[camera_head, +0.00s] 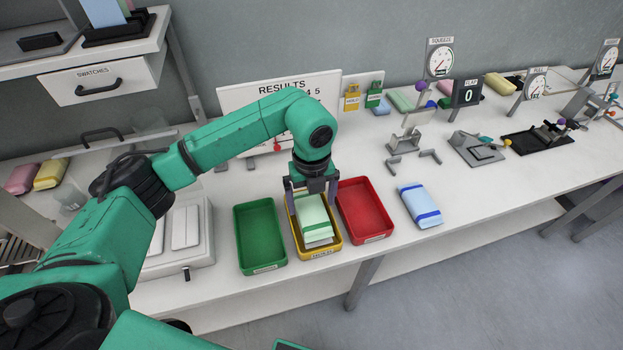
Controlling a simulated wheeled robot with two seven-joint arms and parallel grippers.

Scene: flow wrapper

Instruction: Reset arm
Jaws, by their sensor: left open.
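My left arm reaches in from the left, and its left gripper (314,206) points down over the yellow tray (321,253). The gripper is open, with one finger on each side of a pale green packet (313,230). The packet lies in the yellow tray, and its upper end is close under the gripper. I cannot tell whether the fingers touch it. My right gripper is not in view.
A green tray (258,236) stands left of the yellow tray, and a red tray (365,210) stands right. A blue packet (419,204) lies right of the red tray. A results board (240,97) stands behind. Gauges and fixtures line the right of the table (470,199).

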